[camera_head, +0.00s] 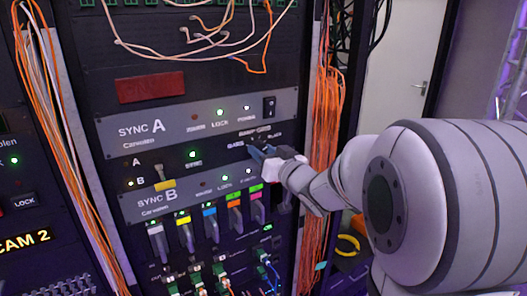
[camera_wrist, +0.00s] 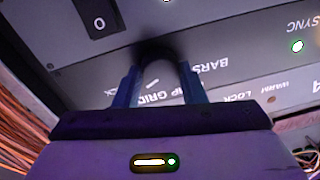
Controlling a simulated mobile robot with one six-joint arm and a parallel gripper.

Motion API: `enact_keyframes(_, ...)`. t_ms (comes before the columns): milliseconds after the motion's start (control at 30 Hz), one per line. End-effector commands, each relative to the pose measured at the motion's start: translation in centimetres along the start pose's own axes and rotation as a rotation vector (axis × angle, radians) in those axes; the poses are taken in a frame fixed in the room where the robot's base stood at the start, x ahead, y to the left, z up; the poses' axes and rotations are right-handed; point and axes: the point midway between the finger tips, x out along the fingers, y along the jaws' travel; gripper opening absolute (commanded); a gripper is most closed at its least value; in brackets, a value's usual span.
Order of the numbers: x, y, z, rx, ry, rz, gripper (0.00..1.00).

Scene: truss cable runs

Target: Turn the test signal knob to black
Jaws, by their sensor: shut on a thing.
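The test signal knob (camera_wrist: 155,52) is a dark round shape between my fingertips in the wrist view, mostly in shadow. My gripper (camera_wrist: 158,72) is shut on it, one blue finger on each side. Printed labels stand around the knob: BARS (camera_head: 236,144) on the left, a small grid label above and BLACK (camera_head: 275,135) on the right. I cannot tell which label the knob points to.
Orange cables (camera_head: 326,120) hang right of the panel, close to my arm. Below is the SYNC B panel (camera_head: 150,202) with several coloured-tag plugs.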

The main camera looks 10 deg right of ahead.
Motion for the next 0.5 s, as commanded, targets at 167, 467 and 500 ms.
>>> enact_keyframes(167,0.01,-0.03,0.01,0.026,0.001,0.0,0.14)
enact_keyframes(467,0.01,-0.03,0.03,0.031,0.002,0.0,0.14)
enact_keyframes(500,0.01,-0.02,0.03,0.031,0.002,0.0,0.14)
